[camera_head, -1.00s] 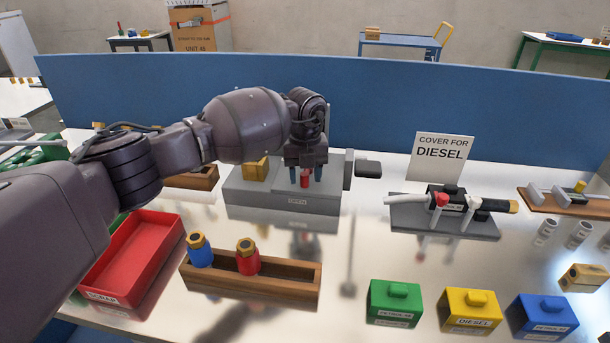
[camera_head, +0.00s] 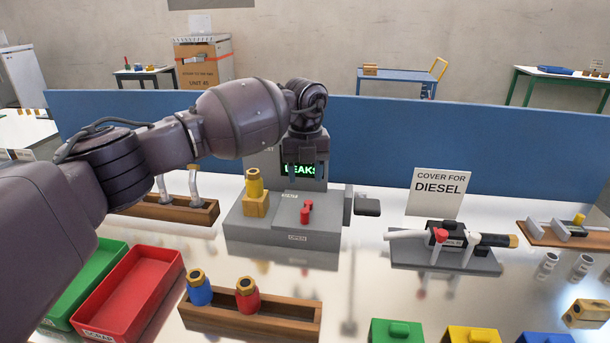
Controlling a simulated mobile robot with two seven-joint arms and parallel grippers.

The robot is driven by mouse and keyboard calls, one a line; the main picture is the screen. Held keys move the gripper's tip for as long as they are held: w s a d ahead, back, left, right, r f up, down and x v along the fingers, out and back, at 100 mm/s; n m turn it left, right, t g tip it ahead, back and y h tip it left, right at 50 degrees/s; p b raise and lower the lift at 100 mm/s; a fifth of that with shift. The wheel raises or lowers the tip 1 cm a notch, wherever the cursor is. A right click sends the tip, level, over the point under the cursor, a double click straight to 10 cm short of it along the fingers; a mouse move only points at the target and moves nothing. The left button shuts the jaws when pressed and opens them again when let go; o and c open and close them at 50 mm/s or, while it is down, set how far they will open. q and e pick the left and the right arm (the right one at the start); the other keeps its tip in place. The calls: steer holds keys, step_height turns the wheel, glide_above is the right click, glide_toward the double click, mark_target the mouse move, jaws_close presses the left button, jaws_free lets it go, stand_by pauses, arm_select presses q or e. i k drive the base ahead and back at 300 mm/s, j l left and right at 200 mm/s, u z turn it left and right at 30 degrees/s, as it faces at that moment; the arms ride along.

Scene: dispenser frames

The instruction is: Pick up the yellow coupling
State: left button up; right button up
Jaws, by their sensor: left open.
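The yellow coupling (camera_head: 254,182) stands upright in a yellow block (camera_head: 256,205) on the left part of the grey test station (camera_head: 275,232). It has a darker brass-coloured top. My left gripper (camera_head: 304,172) points down, open and empty, to the right of the coupling and above the red lever (camera_head: 306,212). It is apart from both. Behind its fingers, a dark display (camera_head: 301,170) shows green letters that appear to read "LEAKS". My right gripper is not in view.
A wooden rack (camera_head: 270,318) in front holds a blue coupling (camera_head: 199,288) and a red coupling (camera_head: 247,295). A red scrap tray (camera_head: 130,290) and a green tray (camera_head: 85,285) lie left. A nozzle on a grey stand (camera_head: 445,258) is right. My left arm spans the left side.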

mark_target(255, 189)
steer(key=k, duration=1)
